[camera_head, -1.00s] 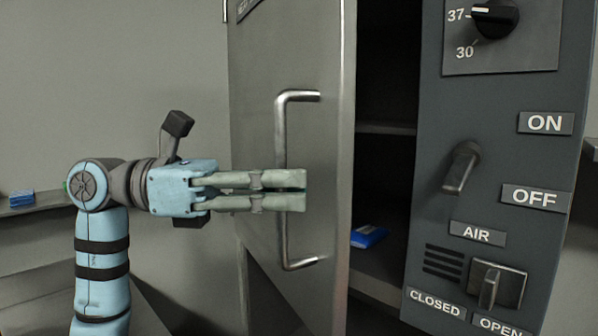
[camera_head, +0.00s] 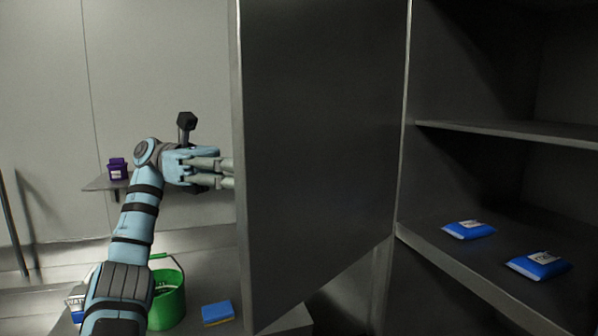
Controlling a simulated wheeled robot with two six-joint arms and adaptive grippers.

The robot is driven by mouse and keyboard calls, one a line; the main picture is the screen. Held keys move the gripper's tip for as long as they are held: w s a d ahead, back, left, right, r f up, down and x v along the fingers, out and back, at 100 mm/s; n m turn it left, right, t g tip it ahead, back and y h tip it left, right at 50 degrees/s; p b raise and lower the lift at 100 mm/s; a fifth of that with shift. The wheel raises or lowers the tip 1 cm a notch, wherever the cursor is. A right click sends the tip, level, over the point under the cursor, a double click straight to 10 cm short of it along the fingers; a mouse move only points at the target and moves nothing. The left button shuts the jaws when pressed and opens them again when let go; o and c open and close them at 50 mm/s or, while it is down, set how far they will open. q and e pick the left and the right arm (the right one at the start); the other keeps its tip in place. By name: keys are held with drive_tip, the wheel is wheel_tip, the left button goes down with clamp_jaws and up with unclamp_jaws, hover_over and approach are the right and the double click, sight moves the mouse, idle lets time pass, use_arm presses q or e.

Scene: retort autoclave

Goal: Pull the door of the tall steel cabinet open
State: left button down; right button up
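The steel cabinet's door (camera_head: 320,150) stands wide open, swung out to the left, with its inner face toward me. The cabinet's inside shows on the right, with steel shelves (camera_head: 505,130). My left gripper (camera_head: 232,175) is at the left, at the door's free edge. Its fingertips go behind the door, so the fingertips and the door handle are hidden. I cannot tell whether the fingers are closed on the handle. My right gripper is not in view.
Two blue packets (camera_head: 468,230) (camera_head: 538,265) lie on the lower shelf. A green bucket (camera_head: 168,300) and a blue and yellow sponge (camera_head: 217,313) are low at the left. A purple container (camera_head: 117,168) stands on a wall shelf (camera_head: 98,184).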

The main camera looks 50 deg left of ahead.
use_arm(q)
drive_tip(key=shift+a, duration=0.45)
drive_tip(key=c, duration=1.6)
unclamp_jaws()
drive_tip(key=shift+w, duration=0.1)
drive_tip(key=shift+c, duration=0.2)
drive_tip(key=shift+c, duration=0.4)
